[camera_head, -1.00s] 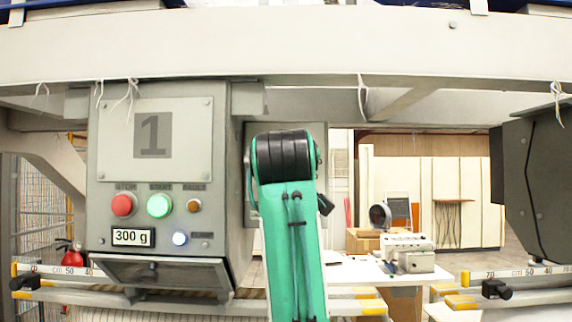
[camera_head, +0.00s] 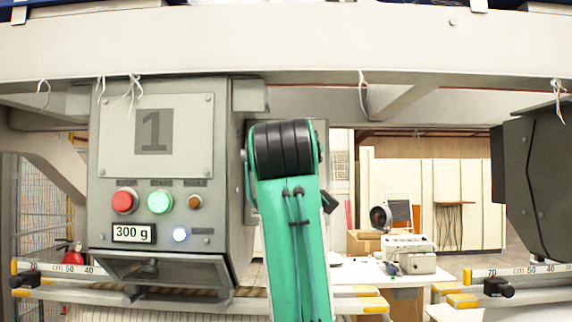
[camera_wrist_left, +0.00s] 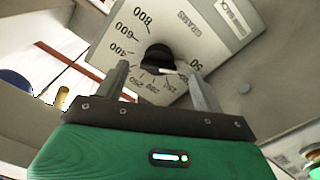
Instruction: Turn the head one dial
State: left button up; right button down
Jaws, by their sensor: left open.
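Head one is the grey box with a large "1" plate (camera_head: 155,138) at the left of the head view. Its display (camera_head: 133,233) reads 300 g. In the left wrist view, the dial (camera_wrist_left: 159,58) is a black round knob with a pale pointer on a light scale plate (camera_wrist_left: 212,30) marked in grams. My left gripper (camera_wrist_left: 159,77) is open, with one finger on each side of the knob in the picture. I cannot tell if the fingers touch it. The head view shows only a green and black link of my arm, with no gripper. My right gripper is out of view.
Red (camera_head: 123,201), green (camera_head: 159,202) and orange (camera_head: 194,202) buttons sit on the front of head one. A grey beam (camera_head: 300,45) crosses above. A dark grey housing (camera_head: 540,180) stands at the right. A white table (camera_head: 360,272) with a machine is behind.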

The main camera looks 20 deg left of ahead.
pick_arm(q)
jog(key=b+v, duration=0.3)
jog(key=v, duration=0.8)
jog(key=shift+d, duration=0.1)
